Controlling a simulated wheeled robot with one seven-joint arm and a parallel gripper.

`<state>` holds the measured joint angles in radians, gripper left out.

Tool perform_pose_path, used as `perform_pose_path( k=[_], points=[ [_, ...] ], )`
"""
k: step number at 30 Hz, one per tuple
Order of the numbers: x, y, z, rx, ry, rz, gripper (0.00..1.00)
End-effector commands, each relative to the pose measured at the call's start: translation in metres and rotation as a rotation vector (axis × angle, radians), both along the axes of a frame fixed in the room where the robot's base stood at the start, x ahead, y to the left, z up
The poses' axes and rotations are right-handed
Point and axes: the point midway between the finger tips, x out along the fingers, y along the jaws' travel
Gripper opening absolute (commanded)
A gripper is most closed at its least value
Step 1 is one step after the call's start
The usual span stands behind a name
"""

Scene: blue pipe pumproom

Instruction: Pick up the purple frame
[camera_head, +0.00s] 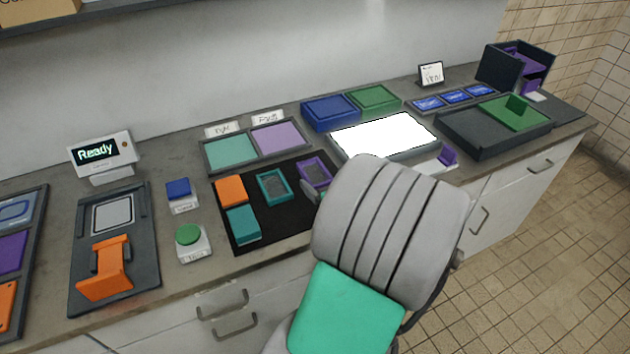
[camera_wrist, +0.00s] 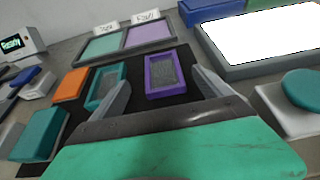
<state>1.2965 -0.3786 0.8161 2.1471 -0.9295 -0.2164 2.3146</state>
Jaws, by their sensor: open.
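The purple frame (camera_head: 314,171) is a small rectangular frame with a grey textured middle. It lies on the black mat (camera_head: 259,225), right of a similar teal frame (camera_head: 272,187). In the wrist view the purple frame (camera_wrist: 165,76) is ahead of my gripper, between the lines of its two fingers. My gripper (camera_wrist: 163,94) is open and empty, with one finger left of the purple frame and one right of it. In the head view my arm hides most of my gripper and the lower right of the mat.
An orange block (camera_head: 231,190) and a teal block (camera_head: 242,224) sit on the mat's left side. Behind it is a tray with teal and lilac panels (camera_head: 278,138). A bright white light panel (camera_head: 385,137) stands to the right. A green button (camera_head: 188,235) is left of the mat.

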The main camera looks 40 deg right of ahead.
Motion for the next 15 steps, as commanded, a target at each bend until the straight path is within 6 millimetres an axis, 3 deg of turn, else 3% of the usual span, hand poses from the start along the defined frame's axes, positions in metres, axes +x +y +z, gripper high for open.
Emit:
perform_pose_path(
  k=[12, 15],
  points=[
    [0.058, -0.020, -0.025, 0.003, 0.000, 0.003, 0.89],
    [0.065, -0.022, -0.027, 0.002, 0.000, 0.001, 0.89]
  ],
)
